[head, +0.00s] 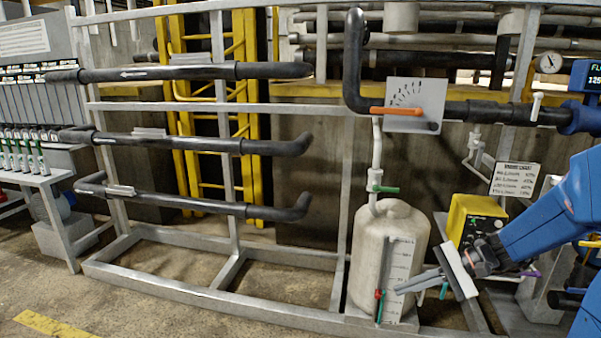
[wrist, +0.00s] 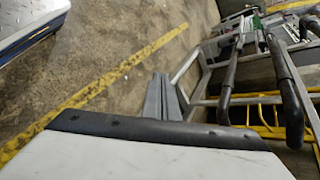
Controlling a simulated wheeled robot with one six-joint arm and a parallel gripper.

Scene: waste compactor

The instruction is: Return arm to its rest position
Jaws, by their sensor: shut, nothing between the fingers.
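My blue arm (head: 540,215) reaches in from the right side of the head view. It slopes down to the left to a pale plate (head: 456,268) at the wrist. My gripper (head: 399,291) has its slim grey fingers together and empty, and their tips appear in front of the lower part of the pale tank (head: 408,235). I cannot tell how far apart tip and tank are. In the wrist view the closed gripper (wrist: 164,82) points up the picture over bare floor, with nothing held.
The tank carries a level scale (head: 396,275) with a red and green marker. A yellow box (head: 474,222) stands behind my arm. A metal frame (head: 205,287) with dark pipes (head: 185,72) fills the left and middle. A dial plate (head: 414,102) with an orange lever is above. Floor at front left is clear.

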